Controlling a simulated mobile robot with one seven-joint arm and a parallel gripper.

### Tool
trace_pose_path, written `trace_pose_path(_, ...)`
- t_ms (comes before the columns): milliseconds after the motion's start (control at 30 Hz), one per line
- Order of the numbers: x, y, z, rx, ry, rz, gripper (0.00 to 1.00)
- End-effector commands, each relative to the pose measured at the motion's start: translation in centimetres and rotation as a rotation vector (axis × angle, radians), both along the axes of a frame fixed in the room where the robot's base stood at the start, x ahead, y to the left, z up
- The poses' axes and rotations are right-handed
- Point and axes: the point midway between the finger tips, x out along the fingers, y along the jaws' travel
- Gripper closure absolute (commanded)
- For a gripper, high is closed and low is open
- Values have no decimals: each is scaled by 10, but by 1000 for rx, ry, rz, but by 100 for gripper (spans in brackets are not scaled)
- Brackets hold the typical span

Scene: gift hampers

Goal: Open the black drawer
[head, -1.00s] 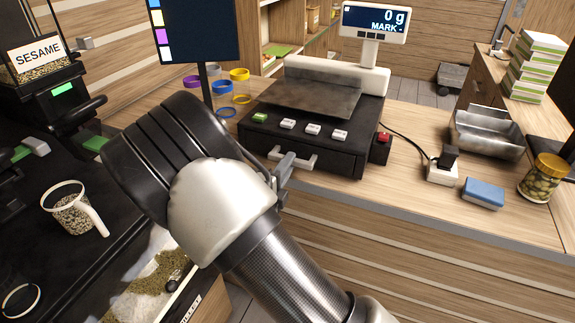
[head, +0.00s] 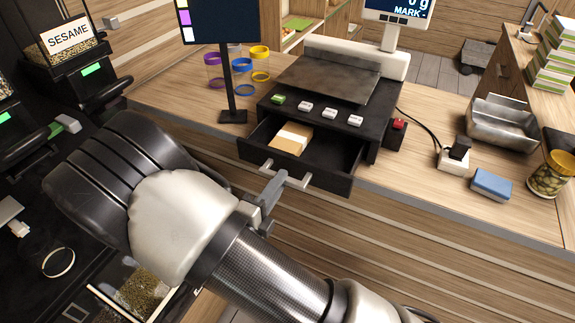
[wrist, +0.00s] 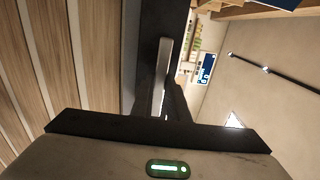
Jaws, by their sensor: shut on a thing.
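The black drawer (head: 327,174) sits under the scale (head: 335,75) on the wooden counter. It is pulled well out towards me, and a tan packet or stack of paper (head: 291,139) lies in its left part. Its pale bar handle (head: 298,183) is on the drawer front. My gripper (head: 268,190) is at the left part of this handle and shut on it. The handle also shows upright in the wrist view (wrist: 163,75), between the jaws.
A dark screen on a stand (head: 233,115) is left of the drawer, with coloured rings (head: 259,51) behind it. A metal tray (head: 501,124), a blue sponge (head: 491,185) and a jar (head: 551,174) stand to the right. A sesame bin (head: 67,40) is at the far left.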

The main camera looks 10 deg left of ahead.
Motion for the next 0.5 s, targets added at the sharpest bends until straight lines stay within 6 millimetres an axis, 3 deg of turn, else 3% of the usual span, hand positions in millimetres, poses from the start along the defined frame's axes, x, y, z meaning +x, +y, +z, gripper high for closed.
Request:
trace_pose_path(200, -16, 6, 0, -1, 0, 1, 100)
trace_pose_path(500, -18, 7, 0, 0, -1, 0, 100)
